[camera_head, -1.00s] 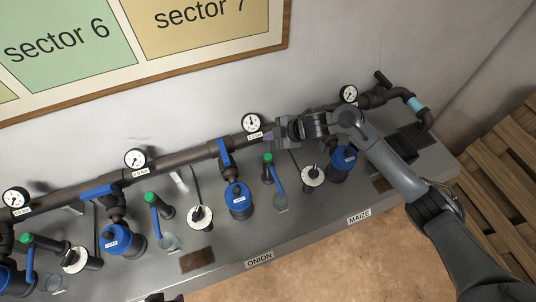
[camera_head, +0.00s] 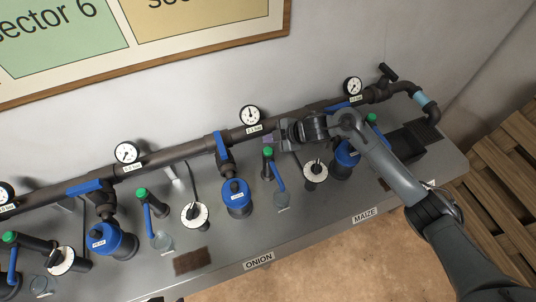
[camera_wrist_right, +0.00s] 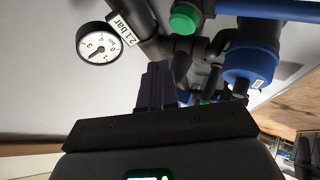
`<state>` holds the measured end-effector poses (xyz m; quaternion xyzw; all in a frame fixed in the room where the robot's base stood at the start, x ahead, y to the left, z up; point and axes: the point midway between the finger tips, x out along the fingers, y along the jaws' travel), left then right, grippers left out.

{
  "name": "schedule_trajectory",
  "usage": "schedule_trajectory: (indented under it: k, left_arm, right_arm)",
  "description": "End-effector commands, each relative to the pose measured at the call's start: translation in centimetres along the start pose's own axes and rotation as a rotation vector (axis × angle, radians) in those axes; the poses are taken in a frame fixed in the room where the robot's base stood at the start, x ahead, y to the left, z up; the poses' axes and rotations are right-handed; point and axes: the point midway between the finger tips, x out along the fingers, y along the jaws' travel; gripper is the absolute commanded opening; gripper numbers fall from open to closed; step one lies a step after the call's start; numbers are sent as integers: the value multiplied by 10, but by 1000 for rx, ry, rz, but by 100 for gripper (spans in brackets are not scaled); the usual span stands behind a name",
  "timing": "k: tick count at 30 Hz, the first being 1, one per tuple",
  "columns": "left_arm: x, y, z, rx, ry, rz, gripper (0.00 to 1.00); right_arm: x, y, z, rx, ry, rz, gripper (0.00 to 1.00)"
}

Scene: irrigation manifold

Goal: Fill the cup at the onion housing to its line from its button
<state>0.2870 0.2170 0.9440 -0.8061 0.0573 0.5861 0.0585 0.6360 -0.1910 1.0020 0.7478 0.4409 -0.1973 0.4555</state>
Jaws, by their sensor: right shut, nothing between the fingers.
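The onion housing (camera_head: 237,198) is a blue-topped canister left of the ONION label (camera_head: 258,261). To its right stands a dark post with a green button (camera_head: 268,152) and a blue lever. A small clear cup (camera_head: 283,201) is below it; its water level and line are too small to read. My right gripper (camera_head: 275,136) is just behind and above the green button, apart from it. In the right wrist view its fingers (camera_wrist_right: 156,86) are shut and empty, with a green button (camera_wrist_right: 185,18) beyond them. A dark sliver at the head view's bottom edge may be my left gripper.
A dark pipe (camera_head: 180,154) runs along the wall with gauges; a gauge (camera_wrist_right: 98,44) marked 2.1 bar shows in the wrist view. Similar stations stand to the left. The maize housing (camera_head: 345,160) is partly behind my right arm. The bench's front strip is mostly clear.

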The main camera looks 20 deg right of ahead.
Motion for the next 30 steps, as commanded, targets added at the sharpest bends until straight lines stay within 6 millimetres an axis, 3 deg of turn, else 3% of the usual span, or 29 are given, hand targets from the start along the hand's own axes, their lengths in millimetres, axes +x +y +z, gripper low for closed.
schedule_trajectory:
  k: [1,9,30]
  left_arm:
    - [9,0,3,1,-1,-1,49]
    - [17,-2,6,9,-3,-7,49]
    - [17,-1,6,4,0,-3,49]
  right_arm:
    - [7,-6,5,0,0,-1,0]
    - [19,-14,14,-1,1,-1,0]
    - [20,-15,14,0,0,0,0]
